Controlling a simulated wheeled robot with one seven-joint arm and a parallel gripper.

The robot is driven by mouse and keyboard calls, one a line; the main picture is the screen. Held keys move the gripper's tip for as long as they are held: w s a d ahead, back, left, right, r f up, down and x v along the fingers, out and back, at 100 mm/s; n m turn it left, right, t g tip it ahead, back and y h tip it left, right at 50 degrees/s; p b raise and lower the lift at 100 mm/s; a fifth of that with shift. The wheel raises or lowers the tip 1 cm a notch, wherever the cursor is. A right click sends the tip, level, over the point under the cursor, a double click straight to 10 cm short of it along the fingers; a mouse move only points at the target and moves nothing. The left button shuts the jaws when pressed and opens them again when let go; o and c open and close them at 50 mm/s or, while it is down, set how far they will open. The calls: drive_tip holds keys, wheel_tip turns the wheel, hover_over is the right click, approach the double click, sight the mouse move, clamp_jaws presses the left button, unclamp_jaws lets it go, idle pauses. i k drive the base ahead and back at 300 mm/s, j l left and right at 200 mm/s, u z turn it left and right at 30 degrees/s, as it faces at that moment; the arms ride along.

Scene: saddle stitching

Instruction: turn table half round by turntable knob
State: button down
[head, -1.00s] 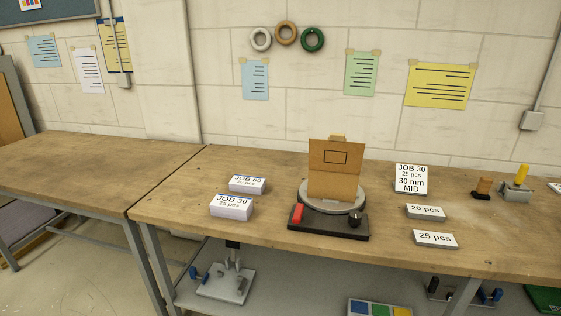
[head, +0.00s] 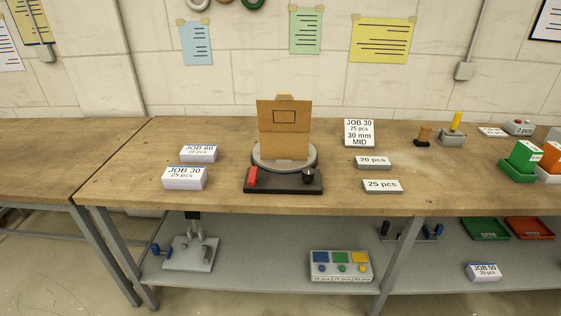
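The turntable (head: 256,164) is a round grey disc on a dark base (head: 284,188) near the front of the wooden bench. A brown board (head: 284,140) with a small drawn rectangle stands upright on the disc, its face towards me. A black knob (head: 308,175) sits at the base's front right. A red block (head: 252,177) sits at the base's front left. My gripper is not in view.
White blocks JOB 60 (head: 199,153) and JOB 30 (head: 184,178) lie left of the turntable. A JOB 30 sign (head: 359,133) and plates 20 pcs (head: 373,163) and 25 pcs (head: 382,186) are right. The bench front (head: 330,205) is clear.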

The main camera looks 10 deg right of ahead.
sight(307, 173)
drive_tip(key=i+l+u, duration=0.65)
drive_tip(key=i+l, duration=0.2)
